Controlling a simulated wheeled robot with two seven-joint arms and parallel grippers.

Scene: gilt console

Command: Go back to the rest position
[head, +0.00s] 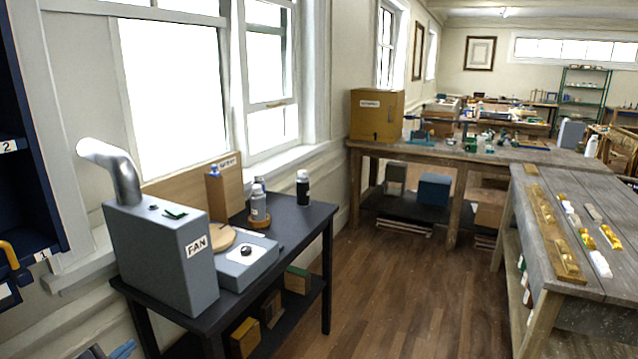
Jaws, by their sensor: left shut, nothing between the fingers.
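My left gripper (120,350) shows only as a small piece at the bottom left edge, below and left of the black table (300,215). Its blue fingertips look closed together with nothing between them. The rest of it is cut off by the frame. My right gripper is not in view. The grey box marked FAN (165,255), with a bent metal pipe, stands on the black table's left end, apart from my left gripper.
The black table also holds a grey unit with a knob (248,262), bottles (303,188) and a wooden holder (222,190). A dark blue shelf (25,190) stands at far left. A workbench (600,250) stands right. The wooden floor (400,300) between is clear.

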